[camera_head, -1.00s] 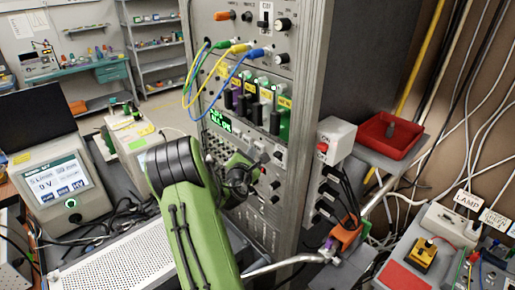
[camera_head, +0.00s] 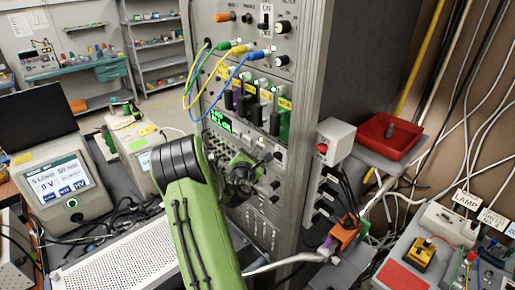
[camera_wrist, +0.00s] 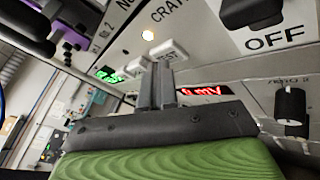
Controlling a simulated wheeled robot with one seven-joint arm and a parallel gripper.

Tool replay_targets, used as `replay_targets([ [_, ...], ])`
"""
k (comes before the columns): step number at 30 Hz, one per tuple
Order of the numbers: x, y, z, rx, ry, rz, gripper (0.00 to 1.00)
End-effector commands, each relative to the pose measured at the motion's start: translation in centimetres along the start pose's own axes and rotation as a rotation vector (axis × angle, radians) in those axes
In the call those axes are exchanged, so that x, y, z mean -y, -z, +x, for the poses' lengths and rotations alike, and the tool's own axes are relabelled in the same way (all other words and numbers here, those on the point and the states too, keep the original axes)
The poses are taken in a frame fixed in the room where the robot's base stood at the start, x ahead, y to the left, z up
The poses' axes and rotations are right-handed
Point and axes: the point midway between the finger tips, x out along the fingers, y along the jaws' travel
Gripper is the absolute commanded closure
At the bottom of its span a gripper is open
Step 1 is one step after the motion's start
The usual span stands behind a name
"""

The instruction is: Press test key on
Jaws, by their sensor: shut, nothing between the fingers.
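The test key is a small white key (camera_wrist: 172,52) with dark lettering, partly readable as "TEST", on the light panel in the wrist view. My gripper (camera_wrist: 162,70) is shut and empty, its fingertips close below the key. I cannot tell whether they touch it. A second white key (camera_wrist: 143,63) sits just left of the fingertips, partly hidden. In the head view my gripper (camera_head: 250,166) is in front of the rack panel (camera_head: 226,135), and the arm hides the key there.
In the wrist view, a red readout (camera_wrist: 200,91), a black knob (camera_wrist: 290,106) and a black switch (camera_wrist: 252,12) marked OFF lie to the right. Cables (camera_head: 205,75) hang higher up.

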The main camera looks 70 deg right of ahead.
Motion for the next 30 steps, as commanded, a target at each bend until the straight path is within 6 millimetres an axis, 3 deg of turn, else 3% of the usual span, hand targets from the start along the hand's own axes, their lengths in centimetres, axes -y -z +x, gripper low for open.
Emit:
replay_targets([
  [18,0.2,-0.1,0.2,0.002,0.001,-0.001,1.0],
  [30,-0.7,1.0,-1.6,0.0,-0.001,0.0,1.0],
])
